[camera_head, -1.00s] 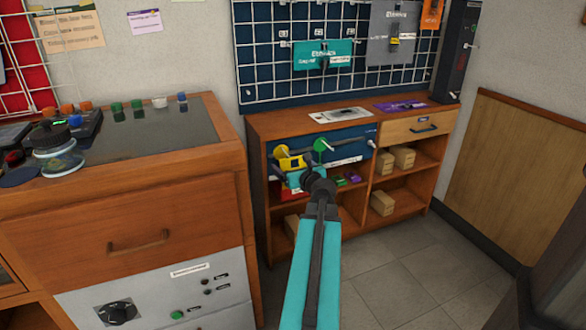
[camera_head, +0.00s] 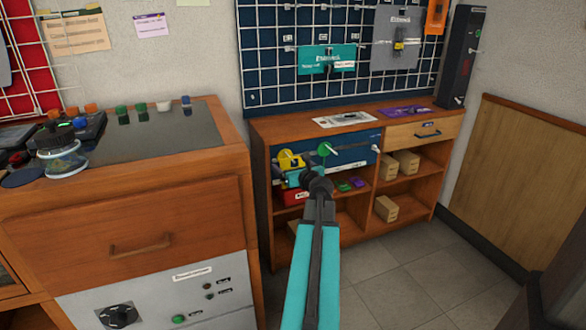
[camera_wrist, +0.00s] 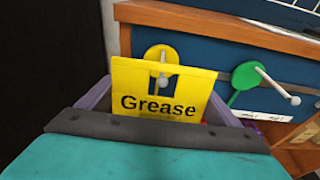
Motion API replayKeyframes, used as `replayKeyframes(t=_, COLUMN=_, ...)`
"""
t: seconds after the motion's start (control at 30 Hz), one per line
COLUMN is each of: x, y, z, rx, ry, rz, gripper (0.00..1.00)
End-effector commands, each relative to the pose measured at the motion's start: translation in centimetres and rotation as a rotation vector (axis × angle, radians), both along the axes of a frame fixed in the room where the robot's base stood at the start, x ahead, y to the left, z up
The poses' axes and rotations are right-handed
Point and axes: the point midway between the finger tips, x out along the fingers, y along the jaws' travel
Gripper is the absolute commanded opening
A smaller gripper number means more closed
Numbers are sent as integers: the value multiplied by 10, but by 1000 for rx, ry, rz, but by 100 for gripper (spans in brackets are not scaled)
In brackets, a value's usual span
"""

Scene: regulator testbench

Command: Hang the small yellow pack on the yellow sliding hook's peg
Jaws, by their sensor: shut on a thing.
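The small yellow pack (camera_wrist: 195,87), labelled "Grease", is upright between the purple fingers of my gripper (camera_wrist: 158,104), which is shut on it. A dark slot shows in the pack's upper middle. The yellow sliding hook (camera_wrist: 154,50) is a round disc right behind the pack in the wrist view. Its peg's silver ball tip (camera_wrist: 162,82) shows at the slot. I cannot tell whether the peg passes through. In the head view the yellow hook (camera_head: 287,158) is on the blue shelf-front panel, with my teal gripper just below; the pack is hard to separate from it there.
A green hook (camera_wrist: 248,78) with its own silver-tipped peg is just right of the yellow one. The wooden shelf unit (camera_head: 400,202) holds small wooden blocks (camera_head: 386,208) and a red box (camera_head: 291,196). A wooden cabinet (camera_head: 140,215) stands to the left.

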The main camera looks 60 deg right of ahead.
Motion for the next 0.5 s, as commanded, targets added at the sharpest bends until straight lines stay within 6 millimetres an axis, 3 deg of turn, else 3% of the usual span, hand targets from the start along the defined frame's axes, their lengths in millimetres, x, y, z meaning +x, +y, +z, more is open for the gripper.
replayKeyframes(t=0.5, x=15, y=-11, z=-5, rx=1, ry=-1, rz=0, gripper=62)
